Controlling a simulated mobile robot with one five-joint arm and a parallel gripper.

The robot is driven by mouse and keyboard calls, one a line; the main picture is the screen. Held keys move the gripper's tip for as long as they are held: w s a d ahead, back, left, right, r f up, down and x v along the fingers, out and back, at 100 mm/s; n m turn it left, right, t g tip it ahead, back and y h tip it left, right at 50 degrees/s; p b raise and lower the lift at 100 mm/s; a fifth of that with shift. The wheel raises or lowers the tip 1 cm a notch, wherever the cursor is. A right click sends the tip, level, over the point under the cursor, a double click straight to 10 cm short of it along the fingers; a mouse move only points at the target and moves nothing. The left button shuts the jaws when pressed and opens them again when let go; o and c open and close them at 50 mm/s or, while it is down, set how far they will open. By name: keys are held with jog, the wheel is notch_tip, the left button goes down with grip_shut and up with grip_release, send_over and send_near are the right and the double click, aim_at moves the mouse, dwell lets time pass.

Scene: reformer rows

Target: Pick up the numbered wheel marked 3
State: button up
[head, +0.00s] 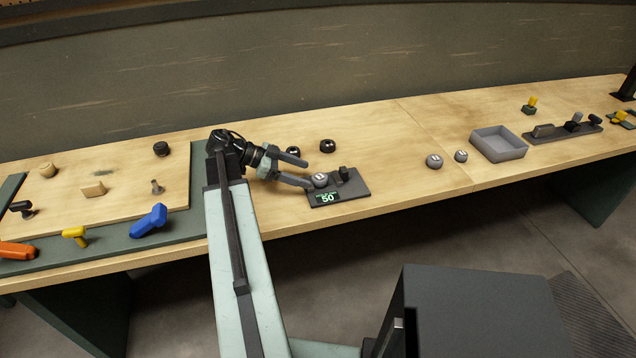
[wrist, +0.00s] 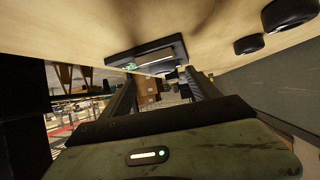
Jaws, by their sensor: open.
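A grey wheel (head: 320,179) sits on a dark scale (head: 352,189) whose green display reads 50. Two more grey wheels, a larger one (head: 434,161) and a smaller one (head: 461,156), stand to the right on the bench. Two black wheels, one (head: 293,151) and another (head: 327,146), stand behind the scale. The marks on all of them are too small to read. My gripper (head: 306,173) is open, its fingers pointing right, close to the wheel on the scale. In the wrist view, the open fingers (wrist: 160,80) point toward the scale (wrist: 147,50).
A grey tray (head: 498,155) and a dark rack (head: 562,133) stand farther right. A green mat and a wooden board with small parts, a blue tool (head: 149,221) and a yellow piece (head: 75,234) lie left. Bench space between the scale and the right-hand wheels is clear.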

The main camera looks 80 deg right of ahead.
aim_at(318, 176)
jog(key=b+x, duration=0.2)
jog(key=x, duration=0.3)
jog(key=shift+d+r, duration=0.15)
jog(key=shift+d, duration=0.05)
jog(key=shift+r, duration=0.15)
grip_shut()
notch_tip(318, 176, up, 10)
jog(key=p, duration=1)
